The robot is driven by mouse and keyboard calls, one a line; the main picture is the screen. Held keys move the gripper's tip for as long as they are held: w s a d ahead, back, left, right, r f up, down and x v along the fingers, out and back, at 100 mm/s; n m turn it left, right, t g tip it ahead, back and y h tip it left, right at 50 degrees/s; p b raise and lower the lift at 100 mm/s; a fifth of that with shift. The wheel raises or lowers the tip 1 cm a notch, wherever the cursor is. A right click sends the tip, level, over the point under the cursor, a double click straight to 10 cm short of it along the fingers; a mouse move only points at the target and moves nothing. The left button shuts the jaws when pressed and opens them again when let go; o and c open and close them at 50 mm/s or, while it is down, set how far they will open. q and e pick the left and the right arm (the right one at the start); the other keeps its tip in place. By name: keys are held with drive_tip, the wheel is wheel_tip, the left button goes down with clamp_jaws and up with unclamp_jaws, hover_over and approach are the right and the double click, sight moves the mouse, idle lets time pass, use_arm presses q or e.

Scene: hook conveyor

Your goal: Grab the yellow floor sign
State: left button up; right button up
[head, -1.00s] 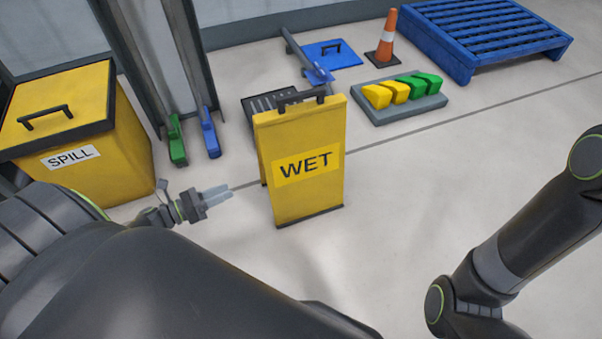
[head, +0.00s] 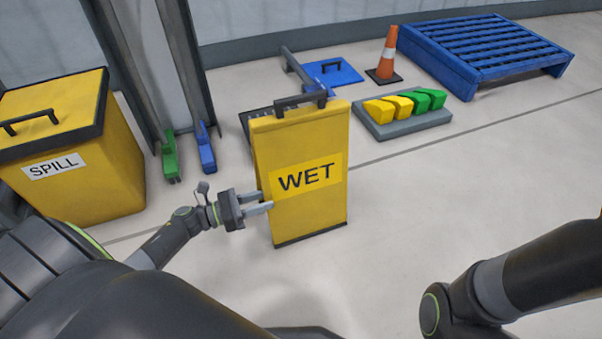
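The yellow floor sign (head: 308,212) reads "WET" and stands upright on the floor in the middle of the head view. It has a dark handle (head: 301,100) on top and a dark bottom edge. My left gripper (head: 268,201) is at the sign's left edge, with its fingers pointing right. The fingers are apart with a gap between them and hold nothing. The fingertips overlap the sign's edge in the picture; I cannot tell whether they touch it. My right arm enters at the lower right, and its gripper is out of view.
A yellow spill bin (head: 125,170) stands at the left. Green (head: 170,158) and blue (head: 205,150) tools lean by the wall. Behind the sign are a grey block with yellow and green wedges (head: 410,130), an orange cone (head: 387,58) and a blue pallet (head: 485,50). The floor right of the sign is clear.

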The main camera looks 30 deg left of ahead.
sight(282, 198)
use_arm(q)
drive_tip(key=x, duration=0.2)
drive_tip(key=b+x, duration=0.2)
drive_tip(key=x, duration=0.1)
drive_tip(key=shift+w+d+r, duration=0.1)
drive_tip(key=shift+w+r, duration=0.15)
drive_tip(key=shift+w, duration=0.1)
drive_tip(key=shift+w+d+r, duration=0.1)
drive_tip(key=shift+w+d, duration=0.05)
drive_tip(key=shift+c, duration=0.4)
clamp_jaws()
idle(0.5)
